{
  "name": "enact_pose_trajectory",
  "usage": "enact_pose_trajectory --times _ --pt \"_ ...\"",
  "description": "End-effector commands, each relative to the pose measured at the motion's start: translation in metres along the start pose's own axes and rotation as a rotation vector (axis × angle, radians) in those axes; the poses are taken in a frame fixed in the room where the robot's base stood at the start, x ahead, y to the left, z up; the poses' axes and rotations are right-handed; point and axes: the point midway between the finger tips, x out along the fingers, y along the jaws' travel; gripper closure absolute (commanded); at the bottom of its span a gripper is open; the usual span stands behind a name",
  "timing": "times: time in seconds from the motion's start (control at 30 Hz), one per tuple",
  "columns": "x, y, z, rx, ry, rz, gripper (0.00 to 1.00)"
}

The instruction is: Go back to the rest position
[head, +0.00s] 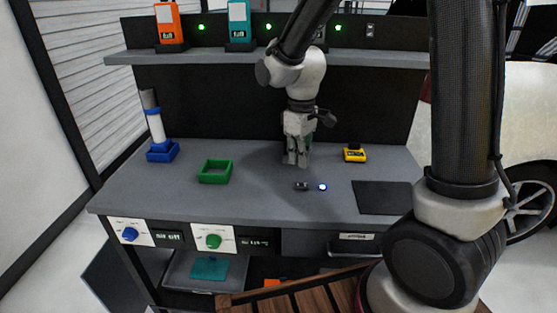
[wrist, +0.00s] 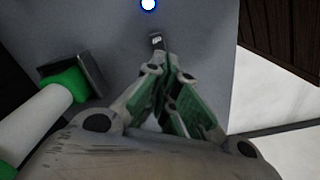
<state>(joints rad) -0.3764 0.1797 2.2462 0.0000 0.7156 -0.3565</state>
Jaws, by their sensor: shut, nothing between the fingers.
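My gripper (head: 296,162) is above the middle of the grey workbench (head: 255,205) in the head view, pointing down with its fingers together. In the wrist view my gripper (wrist: 170,76) shows green-padded fingers closed with nothing between them. A small dark object (head: 302,186) lies on the bench just in front of the fingers, apart from them in the head view. It also shows beyond the fingertips in the wrist view (wrist: 157,42). A lit white-blue button (head: 322,187) sits to its right and appears at the top of the wrist view (wrist: 148,4).
A green frame (head: 215,172) and a white roll (head: 156,127) in a blue holder (head: 163,152) stand left. A yellow device (head: 355,155) and black mat (head: 382,197) are right. A shelf (head: 230,55) runs behind my arm. A green-white cylinder (wrist: 35,120) shows left in the wrist view.

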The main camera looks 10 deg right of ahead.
Motion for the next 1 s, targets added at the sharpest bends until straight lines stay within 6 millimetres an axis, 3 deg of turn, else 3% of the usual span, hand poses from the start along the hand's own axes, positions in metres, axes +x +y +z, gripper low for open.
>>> enact_pose_trajectory --times 0.13,0.23,0.47,0.8,1.0 --pt "0.0 -0.002 0.005 0.05 -0.02 -0.007 1.0" --pt "0.003 -0.011 0.031 0.13 -0.087 -0.026 1.0" --pt "-0.049 -0.015 0.098 0.334 -0.053 -0.015 1.0" --pt "-0.123 -0.019 0.207 0.626 0.195 0.06 1.0" --pt "-0.149 -0.019 0.235 0.702 0.332 0.12 1.0"
